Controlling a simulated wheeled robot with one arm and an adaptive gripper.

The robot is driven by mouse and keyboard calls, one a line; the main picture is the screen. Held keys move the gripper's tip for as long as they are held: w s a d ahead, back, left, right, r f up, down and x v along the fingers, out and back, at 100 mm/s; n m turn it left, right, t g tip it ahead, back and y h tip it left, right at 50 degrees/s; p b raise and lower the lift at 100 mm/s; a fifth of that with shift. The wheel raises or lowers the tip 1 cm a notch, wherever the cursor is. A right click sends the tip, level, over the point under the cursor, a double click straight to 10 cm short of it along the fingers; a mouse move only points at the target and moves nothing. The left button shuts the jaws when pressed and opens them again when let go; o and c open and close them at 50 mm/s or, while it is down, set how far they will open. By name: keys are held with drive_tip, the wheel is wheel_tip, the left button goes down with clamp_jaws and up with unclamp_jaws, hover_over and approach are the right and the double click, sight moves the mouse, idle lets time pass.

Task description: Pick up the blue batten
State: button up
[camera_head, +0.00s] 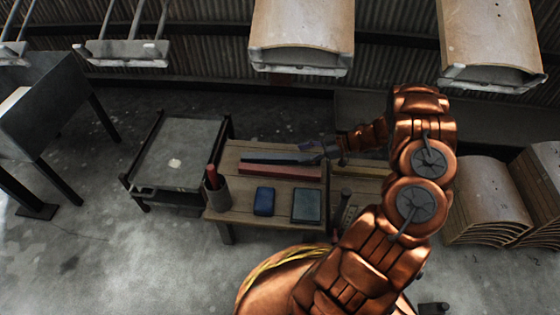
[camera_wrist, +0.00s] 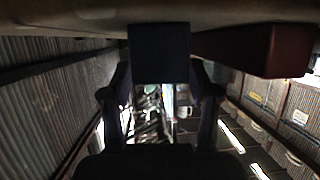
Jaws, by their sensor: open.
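The blue batten (camera_head: 275,158) lies along the back of the wooden table (camera_head: 232,205) in the head view, looking dark blue-grey. Its right end is close to my gripper (camera_head: 322,150). In the wrist view the end of the blue batten (camera_wrist: 160,53) shows as a dark blue block, in line with the gap between the two fingers of my gripper (camera_wrist: 160,98). The fingers are apart, one on each side of it. I cannot tell whether they touch it. The red batten (camera_head: 280,170) lies parallel just in front, and shows right of the blue one in the wrist view (camera_wrist: 245,48).
A yellow batten (camera_head: 362,172) lies right of the red one. A blue box (camera_head: 264,201), a dark flat item (camera_head: 306,205) and a cup (camera_head: 217,194) holding something red stand at the table's front. A low cart (camera_head: 180,150) is left. Curved panels (camera_head: 302,30) hang above.

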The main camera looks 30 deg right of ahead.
sight(294, 156)
drive_tip(key=shift+b+x, duration=0.45)
drive_tip(key=shift+x, duration=1.25)
clamp_jaws()
